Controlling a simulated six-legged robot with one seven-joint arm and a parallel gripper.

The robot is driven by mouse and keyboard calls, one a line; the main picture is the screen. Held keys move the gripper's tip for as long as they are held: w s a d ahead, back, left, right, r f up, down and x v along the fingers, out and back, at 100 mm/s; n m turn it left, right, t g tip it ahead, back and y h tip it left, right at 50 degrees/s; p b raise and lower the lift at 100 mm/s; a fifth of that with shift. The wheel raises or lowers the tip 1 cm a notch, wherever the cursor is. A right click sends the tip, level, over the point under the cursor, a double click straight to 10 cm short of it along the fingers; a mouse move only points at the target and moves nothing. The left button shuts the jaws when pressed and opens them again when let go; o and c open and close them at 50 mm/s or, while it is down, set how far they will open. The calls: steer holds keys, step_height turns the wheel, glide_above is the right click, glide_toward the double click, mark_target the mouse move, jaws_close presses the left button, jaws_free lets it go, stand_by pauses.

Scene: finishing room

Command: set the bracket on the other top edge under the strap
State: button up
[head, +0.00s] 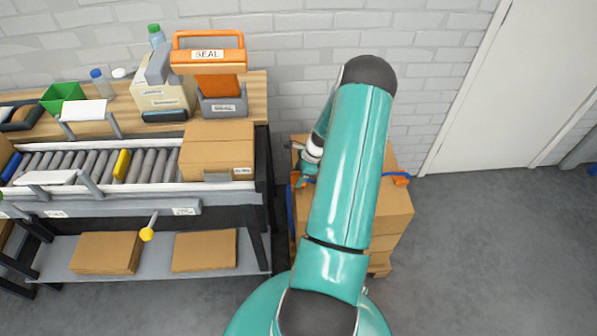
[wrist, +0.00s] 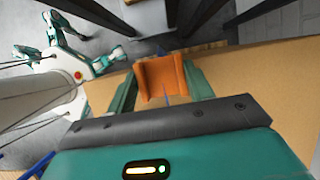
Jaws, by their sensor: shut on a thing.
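My gripper (wrist: 160,84) is shut on an orange bracket (wrist: 161,77), which sits between its two green fingers in the wrist view. The bracket is at the left top edge of the carton stack (head: 397,208); I cannot tell whether it touches the carton. In the head view this bracket (head: 303,181) shows only in part beside my arm. A second orange bracket (head: 401,178) is on the right top edge, with the blue strap (head: 388,174) at it. Blue strap also shows close by the held bracket, but whether it lies over it is unclear. My arm hides the middle of the carton top.
A roller conveyor (head: 100,165) with a carton (head: 217,150) on it stands left of the stack, a narrow gap between. Its dark legs show in the wrist view. A brick wall (head: 430,60) is behind; open floor (head: 480,250) lies to the right.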

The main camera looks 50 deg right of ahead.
steer(key=shift+s+d+f, duration=0.1)
steer(key=shift+s+f, duration=0.05)
steer(key=shift+f, duration=1.45)
steer(key=o, duration=1.5)
steer(key=shift+c, duration=0.2)
steer(key=shift+r, duration=0.2)
steer(key=shift+r, duration=0.95)
steer(key=shift+r, duration=0.1)
steer(key=shift+r, duration=2.9)
